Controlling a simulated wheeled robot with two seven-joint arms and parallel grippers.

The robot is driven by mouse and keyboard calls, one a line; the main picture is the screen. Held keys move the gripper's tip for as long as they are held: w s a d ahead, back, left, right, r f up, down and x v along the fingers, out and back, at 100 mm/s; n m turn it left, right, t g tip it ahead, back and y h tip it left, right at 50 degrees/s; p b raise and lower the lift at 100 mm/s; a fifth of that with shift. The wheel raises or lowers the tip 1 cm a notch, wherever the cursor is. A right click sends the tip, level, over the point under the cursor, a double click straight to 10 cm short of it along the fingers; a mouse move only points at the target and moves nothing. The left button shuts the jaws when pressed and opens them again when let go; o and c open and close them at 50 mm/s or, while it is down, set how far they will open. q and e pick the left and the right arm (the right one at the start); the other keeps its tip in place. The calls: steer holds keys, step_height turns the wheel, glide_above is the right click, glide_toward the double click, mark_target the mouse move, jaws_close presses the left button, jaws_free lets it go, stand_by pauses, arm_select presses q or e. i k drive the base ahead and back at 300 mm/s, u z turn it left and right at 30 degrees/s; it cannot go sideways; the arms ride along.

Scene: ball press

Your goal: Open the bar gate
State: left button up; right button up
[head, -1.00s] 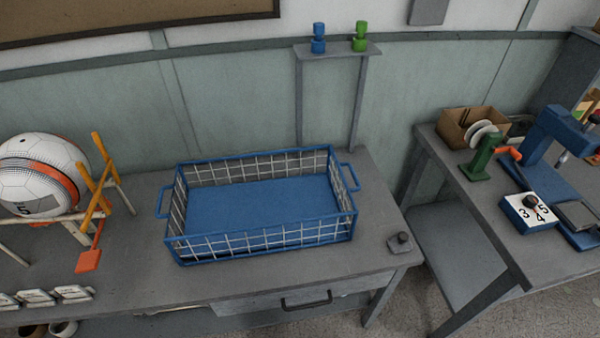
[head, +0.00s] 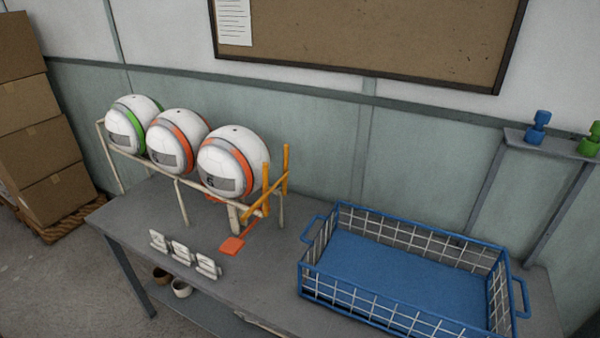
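An orange-yellow bar gate (head: 286,170) stands at the right end of a pale ball rack (head: 181,203) in the head view. Its two upright bars and slanted bars are in front of the nearest ball. A flat red-orange paddle (head: 231,246) sits low at the gate's foot, over the table. Three white balls rest in a row on the rack: one with a green band (head: 134,120), one with an orange band (head: 177,140), and one with an orange-red band (head: 233,160) against or close to the gate. Neither of my grippers is in view.
A blue wire basket (head: 408,233), empty, stands on the grey table (head: 262,293) right of the gate. Several white label blocks (head: 182,253) line the front edge. Cardboard boxes (head: 38,130) are stacked at left. Blue (head: 538,127) and green (head: 590,140) objects sit on a shelf.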

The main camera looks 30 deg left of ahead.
mark_target(266, 192)
steer(key=z, duration=1)
steer(key=k, duration=1.05)
steer(key=u, duration=1.55)
steer(key=i, duration=0.5)
steer(key=z, duration=0.05)
